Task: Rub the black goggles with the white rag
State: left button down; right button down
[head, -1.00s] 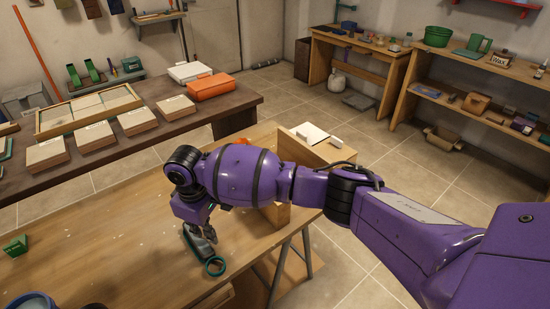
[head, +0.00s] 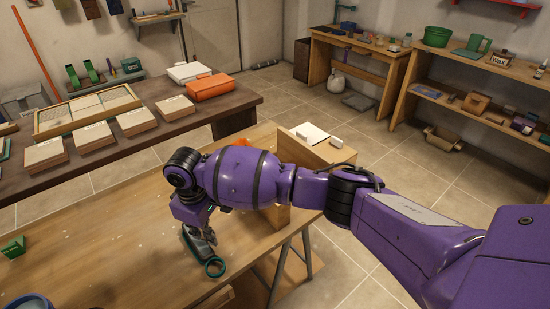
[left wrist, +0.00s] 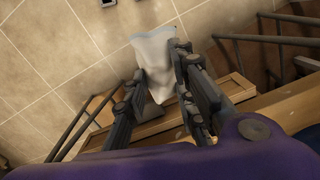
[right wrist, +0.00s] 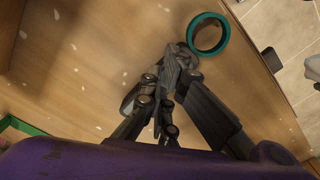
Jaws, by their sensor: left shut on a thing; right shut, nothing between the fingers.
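My left gripper (left wrist: 184,72) is shut on the white rag (left wrist: 156,62), which hangs from its fingers over the tiled floor in the left wrist view. My left gripper is out of the head view. My right gripper (right wrist: 183,52) is shut and empty, low over the wooden table; it also shows in the head view (head: 210,239). A grey, lens-like thing (right wrist: 129,98) lies partly hidden behind its fingers; it may be the black goggles, but I cannot tell.
A teal ring (head: 214,267) lies on the table beside my right fingertips. A wooden box (head: 318,150) stands at the table's right end. A small green thing (head: 14,247) lies at the left. The table's middle (head: 100,250) is clear apart from white specks.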

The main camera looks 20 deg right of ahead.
pick_arm(q)
jog(key=shift+s+f, duration=0.1)
jog(key=shift+f, duration=0.1)
pick_arm(e)
jog(key=shift+f, duration=0.75)
dwell(0.4)
